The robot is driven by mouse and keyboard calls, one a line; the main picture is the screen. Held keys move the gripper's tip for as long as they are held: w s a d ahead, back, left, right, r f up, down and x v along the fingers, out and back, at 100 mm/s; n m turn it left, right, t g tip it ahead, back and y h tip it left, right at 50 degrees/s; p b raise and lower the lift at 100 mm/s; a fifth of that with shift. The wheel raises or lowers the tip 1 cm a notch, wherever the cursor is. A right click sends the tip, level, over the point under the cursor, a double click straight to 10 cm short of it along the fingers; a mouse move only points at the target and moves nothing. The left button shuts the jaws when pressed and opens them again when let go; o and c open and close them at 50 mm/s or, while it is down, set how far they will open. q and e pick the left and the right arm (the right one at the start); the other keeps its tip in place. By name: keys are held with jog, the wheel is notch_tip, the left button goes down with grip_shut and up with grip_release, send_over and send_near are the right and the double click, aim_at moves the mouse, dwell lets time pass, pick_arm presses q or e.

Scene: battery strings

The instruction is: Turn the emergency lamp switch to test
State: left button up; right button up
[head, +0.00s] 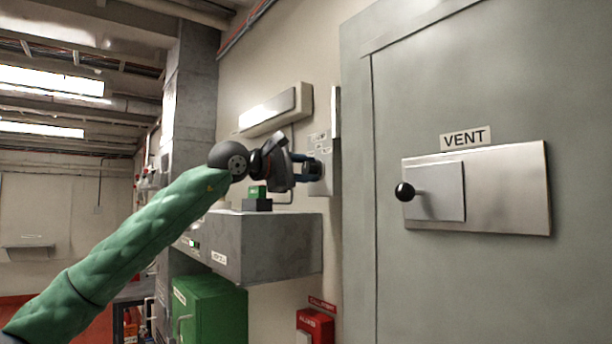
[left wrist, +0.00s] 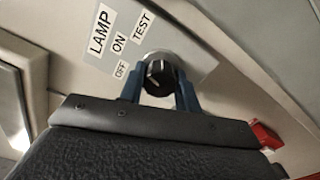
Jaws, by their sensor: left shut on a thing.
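The lamp switch is a black round knob (left wrist: 160,75) on a grey plate (left wrist: 203,64) in the left wrist view. Labels beside it read LAMP, OFF, ON and TEST (left wrist: 144,23). A pale line shows on the knob's face; which label it points to I cannot tell for sure. My left gripper (left wrist: 159,90) has its blue fingers on either side of the knob, shut on it. In the head view the left gripper (head: 312,168) reaches the wall plate (head: 327,172), and its fingers partly hide the knob. The emergency lamp (head: 276,110) is on the wall above. My right gripper is not in view.
A grey box (head: 268,248) juts out below the arm, with a small green item (head: 258,192) on top. A green cabinet (head: 210,310) and a red alarm box (head: 315,326) are lower down. A grey door panel with a VENT slide (head: 505,190) and black knob stands at the right.

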pick_arm(q)
jog(key=shift+f+m+b, duration=0.15)
jog(key=shift+m+b, duration=0.9)
jog(key=shift+m, duration=0.65)
jog(key=shift+m+b, duration=0.45)
jog(key=shift+m, duration=0.95)
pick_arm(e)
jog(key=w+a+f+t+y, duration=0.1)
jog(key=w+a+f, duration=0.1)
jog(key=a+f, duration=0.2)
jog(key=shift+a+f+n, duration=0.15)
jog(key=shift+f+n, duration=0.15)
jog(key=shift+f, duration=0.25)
pick_arm(q)
jog(key=shift+d, duration=0.1)
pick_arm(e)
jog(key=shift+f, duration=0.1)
pick_arm(q)
jog(key=o, duration=1)
jog(key=shift+c, duration=0.2)
